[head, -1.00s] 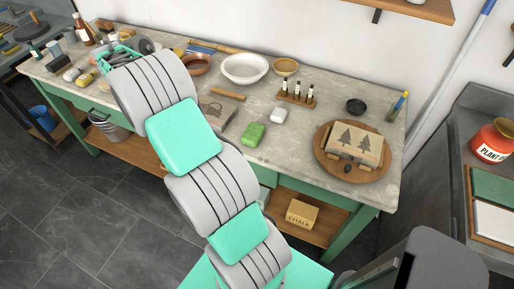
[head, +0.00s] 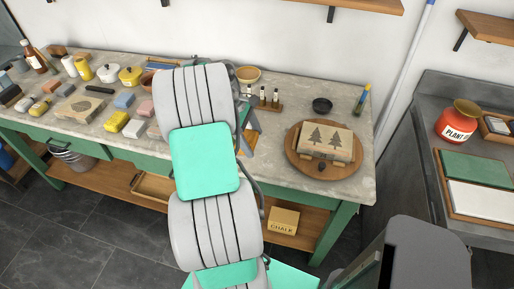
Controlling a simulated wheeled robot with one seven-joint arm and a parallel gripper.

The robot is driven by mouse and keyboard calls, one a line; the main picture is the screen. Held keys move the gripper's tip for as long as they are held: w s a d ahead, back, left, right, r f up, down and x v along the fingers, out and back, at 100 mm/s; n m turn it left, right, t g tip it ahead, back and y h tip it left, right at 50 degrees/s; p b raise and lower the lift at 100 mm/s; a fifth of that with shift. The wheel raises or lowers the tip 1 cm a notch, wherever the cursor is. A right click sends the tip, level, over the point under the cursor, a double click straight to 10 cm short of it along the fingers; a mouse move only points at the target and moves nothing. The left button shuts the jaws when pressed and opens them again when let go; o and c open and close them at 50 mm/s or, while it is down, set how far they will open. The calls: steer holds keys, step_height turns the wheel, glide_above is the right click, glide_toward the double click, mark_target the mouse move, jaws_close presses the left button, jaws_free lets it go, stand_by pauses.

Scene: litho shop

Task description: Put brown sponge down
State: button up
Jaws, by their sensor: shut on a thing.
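My arm rises through the middle of the head view and hides most of my gripper (head: 246,112). Only dark and teal parts of it show at the arm's right edge, above the worktable (head: 330,105). A small brown patch (head: 251,139) shows just below these parts. It looks like the brown sponge held in the shut jaws, but its shape is mostly hidden. I cannot tell how high it is above the tabletop.
A round wooden board (head: 298,160) with a tree-printed block (head: 325,143) lies at right. A small dark bowl (head: 322,105) and bottle rack (head: 268,106) stand behind. Sponges and blocks, including a yellow one (head: 116,121), crowd the left. Bare tabletop shows between arm and board.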

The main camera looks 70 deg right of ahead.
mark_target(257, 155)
steer(key=f, duration=0.1)
steer(key=d+f, duration=0.1)
steer(key=f, duration=0.1)
steer(key=s+f, duration=0.1)
steer(key=shift+d+f, duration=0.2)
steer(key=shift+f, duration=0.35)
steer(key=shift+f, duration=0.1)
steer(key=o, duration=1)
steer(key=shift+o, duration=0.2)
